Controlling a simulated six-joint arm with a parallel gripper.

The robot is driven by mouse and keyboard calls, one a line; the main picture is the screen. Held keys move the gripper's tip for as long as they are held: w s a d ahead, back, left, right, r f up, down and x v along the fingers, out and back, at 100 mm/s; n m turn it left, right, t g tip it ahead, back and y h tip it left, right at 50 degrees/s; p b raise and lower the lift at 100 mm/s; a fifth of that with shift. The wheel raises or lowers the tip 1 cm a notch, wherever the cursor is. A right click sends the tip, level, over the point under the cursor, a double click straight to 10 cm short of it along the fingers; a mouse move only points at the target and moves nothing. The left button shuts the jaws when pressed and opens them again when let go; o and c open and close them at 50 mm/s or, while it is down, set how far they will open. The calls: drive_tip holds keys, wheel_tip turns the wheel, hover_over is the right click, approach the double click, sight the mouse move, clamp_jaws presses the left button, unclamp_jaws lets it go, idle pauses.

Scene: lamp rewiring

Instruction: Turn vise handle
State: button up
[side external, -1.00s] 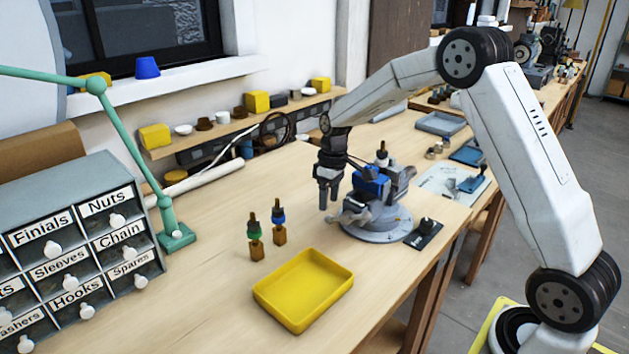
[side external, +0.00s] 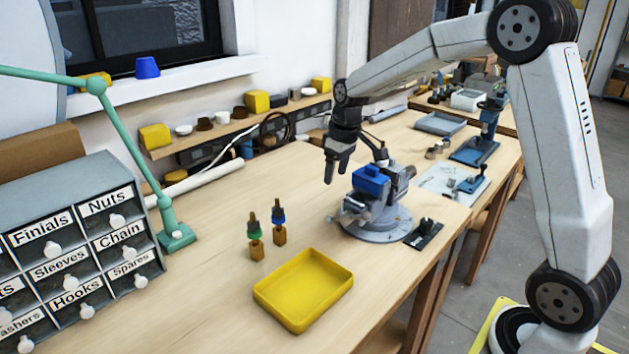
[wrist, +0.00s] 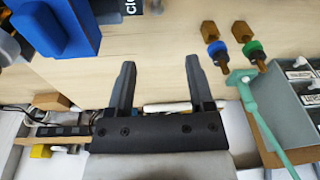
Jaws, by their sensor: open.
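The grey vise (side external: 378,220) stands on a round base on the bench, with a blue block (side external: 371,181) at its top. Its pale handle (side external: 349,215) sticks out at the front left, low on the vise. My gripper (side external: 334,182) is above the bench, left of the vise and higher than the handle, touching neither. In the wrist view my gripper (wrist: 157,72) has its two fingers apart with nothing between them. The blue block (wrist: 58,28) fills the upper left of that view; the vise handle cannot be made out clearly there.
A yellow tray (side external: 303,290) lies in front of the vise. Two small brass-based parts with green (side external: 255,236) and blue (side external: 279,222) collars stand left of it. A labelled drawer cabinet (side external: 75,240) and a green lamp arm (side external: 135,145) are at left. A black plate (side external: 424,235) lies right of the vise.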

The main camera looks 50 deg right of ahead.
drive_tip(key=shift+s+a+r+m+t+h, duration=0.25)
drive_tip(key=shift+s+r+m+t, duration=0.1)
drive_tip(key=shift+s+t, duration=0.25)
drive_tip(key=shift+s+a+r+m+t+h, duration=0.2)
drive_tip(key=shift+s+r+m+t, duration=0.2)
drive_tip(key=shift+s, duration=0.3)
